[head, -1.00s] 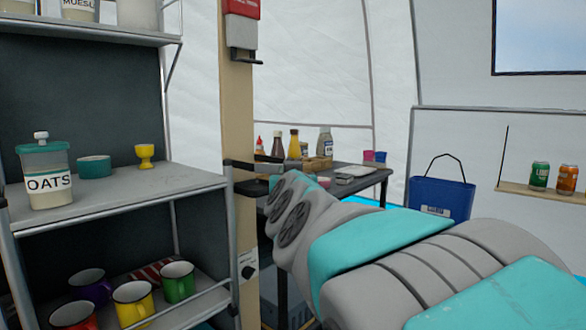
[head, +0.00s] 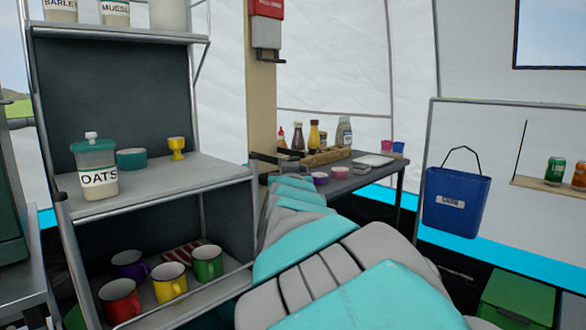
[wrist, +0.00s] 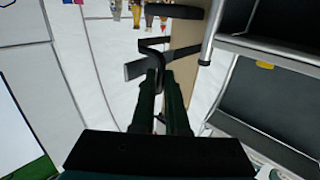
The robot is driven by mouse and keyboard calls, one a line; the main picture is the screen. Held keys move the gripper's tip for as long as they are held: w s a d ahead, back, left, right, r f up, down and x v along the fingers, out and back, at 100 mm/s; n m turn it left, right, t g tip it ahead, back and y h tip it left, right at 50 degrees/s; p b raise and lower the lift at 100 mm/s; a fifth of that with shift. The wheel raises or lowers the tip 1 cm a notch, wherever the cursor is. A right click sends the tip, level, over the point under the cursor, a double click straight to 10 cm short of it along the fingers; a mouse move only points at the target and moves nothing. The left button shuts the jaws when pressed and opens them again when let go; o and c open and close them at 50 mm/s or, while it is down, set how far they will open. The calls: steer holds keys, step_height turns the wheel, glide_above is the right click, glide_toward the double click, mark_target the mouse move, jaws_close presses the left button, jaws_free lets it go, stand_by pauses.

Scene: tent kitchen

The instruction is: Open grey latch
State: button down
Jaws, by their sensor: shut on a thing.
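The latch (head: 264,157) shows in the head view as a dark grey bar on the tan post, beside the right edge of the shelf unit. In the wrist view, the latch (wrist: 134,70) has a grey end and a bent dark bar in front of the post. My gripper (wrist: 162,72) has its two dark fingers close together at that bar and is shut on it. The exact contact is hard to see because the parts are dark. In the head view my arm reaches toward the post and hides the gripper.
The shelf unit (head: 160,178) stands left of the post, with an oats jar (head: 97,168) and several mugs. A dark table (head: 372,172) with bottles is behind my arm. A blue bucket (head: 455,205) hangs at the right. A red and grey box (head: 266,30) is high on the post.

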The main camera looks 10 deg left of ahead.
steer(key=shift+a, duration=0.25)
steer(key=c, duration=0.9)
jaws_free()
steer(key=shift+a, duration=0.2)
steer(key=shift+d, duration=0.25)
